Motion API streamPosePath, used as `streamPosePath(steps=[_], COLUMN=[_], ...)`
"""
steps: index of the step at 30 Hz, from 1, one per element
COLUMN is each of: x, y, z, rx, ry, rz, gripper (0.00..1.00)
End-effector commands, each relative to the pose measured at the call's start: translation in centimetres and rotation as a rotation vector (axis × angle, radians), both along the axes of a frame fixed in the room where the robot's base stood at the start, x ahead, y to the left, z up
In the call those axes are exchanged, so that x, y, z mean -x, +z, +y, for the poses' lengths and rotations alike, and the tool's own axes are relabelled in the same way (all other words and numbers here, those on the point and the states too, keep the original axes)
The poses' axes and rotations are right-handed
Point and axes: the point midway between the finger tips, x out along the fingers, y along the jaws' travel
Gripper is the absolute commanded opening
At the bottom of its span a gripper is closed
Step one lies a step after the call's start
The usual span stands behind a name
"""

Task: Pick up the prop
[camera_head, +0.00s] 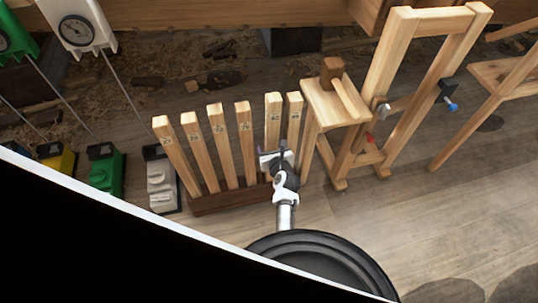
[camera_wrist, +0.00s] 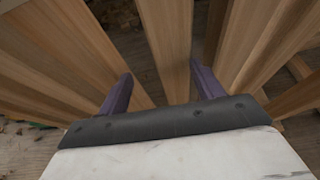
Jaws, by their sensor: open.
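Several upright wooden props (camera_head: 222,147) with small number labels, too small to read surely, stand fanned in a dark wooden rack (camera_head: 225,201). They differ a little in height, and there is a wider gap between the left group and the two at the right (camera_head: 273,122). My gripper (camera_head: 274,158) is at the right part of the rack, in front of the props there. In the wrist view my gripper (camera_wrist: 161,72) is open, with one wooden prop (camera_wrist: 168,42) running between its two purple fingers. I cannot tell whether either finger touches it. Other props (camera_wrist: 85,45) flank it closely.
A small wooden stool with a mallet (camera_head: 333,75) and a tall wooden frame (camera_head: 392,60) stand right of the rack. Green, white and yellow dial devices (camera_head: 78,32) are at the left. Shavings lie behind on the floor. Plank floor (camera_head: 440,215) at right is clear.

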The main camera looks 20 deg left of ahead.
Motion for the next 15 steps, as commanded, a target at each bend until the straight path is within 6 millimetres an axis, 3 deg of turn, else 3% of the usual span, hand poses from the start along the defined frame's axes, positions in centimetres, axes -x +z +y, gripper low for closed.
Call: streamPosePath(steps=[15], x=[-4.3], y=[-2.6], z=[2.2], rx=[0.001], ry=[0.000], rz=[-0.001], gripper=[0.66])
